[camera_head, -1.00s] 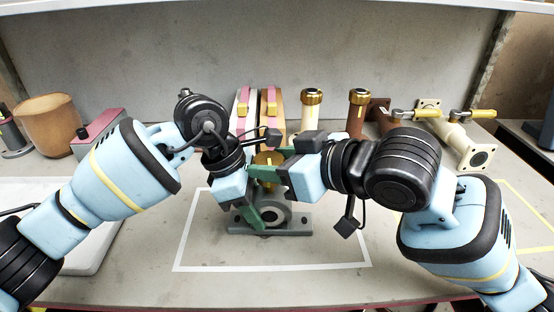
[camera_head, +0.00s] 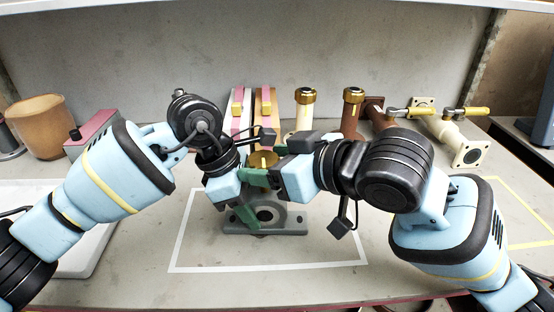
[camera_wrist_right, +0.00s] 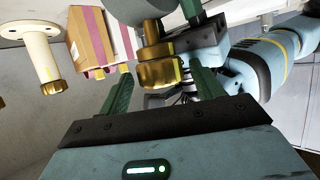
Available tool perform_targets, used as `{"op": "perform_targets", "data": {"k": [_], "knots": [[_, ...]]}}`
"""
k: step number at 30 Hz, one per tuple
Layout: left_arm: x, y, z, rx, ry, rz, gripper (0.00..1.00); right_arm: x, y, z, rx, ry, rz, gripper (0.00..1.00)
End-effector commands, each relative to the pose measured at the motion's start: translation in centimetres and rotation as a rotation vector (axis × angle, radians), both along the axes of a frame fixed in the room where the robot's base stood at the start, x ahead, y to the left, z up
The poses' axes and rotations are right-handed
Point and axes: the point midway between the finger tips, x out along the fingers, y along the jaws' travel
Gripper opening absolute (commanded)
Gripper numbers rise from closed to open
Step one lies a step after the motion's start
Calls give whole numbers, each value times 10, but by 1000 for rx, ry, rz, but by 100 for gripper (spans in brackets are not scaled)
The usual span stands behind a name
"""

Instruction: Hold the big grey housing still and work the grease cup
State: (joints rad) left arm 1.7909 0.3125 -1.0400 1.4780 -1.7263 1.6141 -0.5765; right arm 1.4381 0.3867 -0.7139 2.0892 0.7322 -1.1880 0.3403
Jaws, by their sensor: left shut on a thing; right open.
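The big grey housing (camera_head: 288,220) stands on the bench inside a white outlined rectangle, its round bore facing me. My left gripper (camera_head: 245,213) is shut on the housing's left side; its arm hides part of it. The brass grease cup (camera_head: 262,159) sits on top of the housing. My right gripper (camera_head: 266,166) is open, with its green fingers on either side of the cup. In the right wrist view the brass cup (camera_wrist_right: 160,73) lies between the fingers; I cannot tell whether either finger touches it.
Behind stand pink-and-tan blocks (camera_head: 265,105), a cream pipe with a brass end (camera_head: 305,112), a brown one (camera_head: 352,115) and a cream valve pipe (camera_head: 455,140). A tan pot (camera_head: 42,125) is at the left. The front bench is clear.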

Motion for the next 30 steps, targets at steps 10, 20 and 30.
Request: {"op": "perform_targets", "data": {"k": [10,20,30], "knots": [[0,-1,1,-3,-2,0,0,1,0,1,0,2,117,69],[0,-1,1,-3,-2,0,0,4,-2,1,1,5,306,69],[0,-1,1,-2,-2,0,0,8,-3,1,1,7,521,69]]}}
